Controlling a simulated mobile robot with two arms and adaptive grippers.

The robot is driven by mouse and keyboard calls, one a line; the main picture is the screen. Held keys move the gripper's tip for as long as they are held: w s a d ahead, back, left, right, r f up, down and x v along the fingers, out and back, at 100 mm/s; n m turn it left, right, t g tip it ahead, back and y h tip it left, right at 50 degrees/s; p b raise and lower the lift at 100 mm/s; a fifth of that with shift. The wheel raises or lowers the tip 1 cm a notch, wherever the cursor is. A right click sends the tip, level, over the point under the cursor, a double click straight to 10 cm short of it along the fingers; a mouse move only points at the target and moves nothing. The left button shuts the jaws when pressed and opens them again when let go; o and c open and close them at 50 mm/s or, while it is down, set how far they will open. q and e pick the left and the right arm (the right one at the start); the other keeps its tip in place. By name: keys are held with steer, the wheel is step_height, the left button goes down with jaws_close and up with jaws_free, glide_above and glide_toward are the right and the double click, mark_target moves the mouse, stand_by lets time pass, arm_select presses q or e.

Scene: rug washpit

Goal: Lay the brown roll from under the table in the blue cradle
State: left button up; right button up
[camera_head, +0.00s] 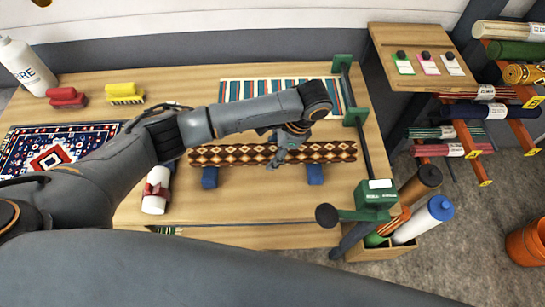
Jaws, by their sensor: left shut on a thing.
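The brown roll (225,155), with a dark diamond pattern, lies lengthwise left to right above the table (250,205). My left gripper (275,162) is shut on it right of its middle, coming from above; my arm and gripper hide part of the roll. The blue cradle shows as two blue blocks, one under the roll's left part (209,178) and one under its right part (315,174). The roll is level and lined up over both. I cannot tell whether it touches them. My right gripper is not in view.
A green-ended bar frame (376,195) stands at the table's right end. A striped rug (240,90) lies behind, a patterned rug (55,148) at left. A white roll with a red band (156,190) lies at front left. A box of rolls (385,250) stands at right.

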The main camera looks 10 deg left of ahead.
arm_select(q)
steer(key=shift+f, duration=1.45)
steer(key=shift+f, duration=0.1)
steer(key=o, duration=1.6)
steer(key=shift+o, duration=0.2)
steer(key=shift+d+r, duration=0.15)
steer(key=shift+r, duration=0.25)
steer(key=b+v, duration=0.1)
steer(key=v, duration=0.2)
steer(key=shift+d, duration=0.1)
steer(key=p+v, duration=0.1)
steer(key=v, duration=0.7)
steer(key=shift+r, duration=0.15)
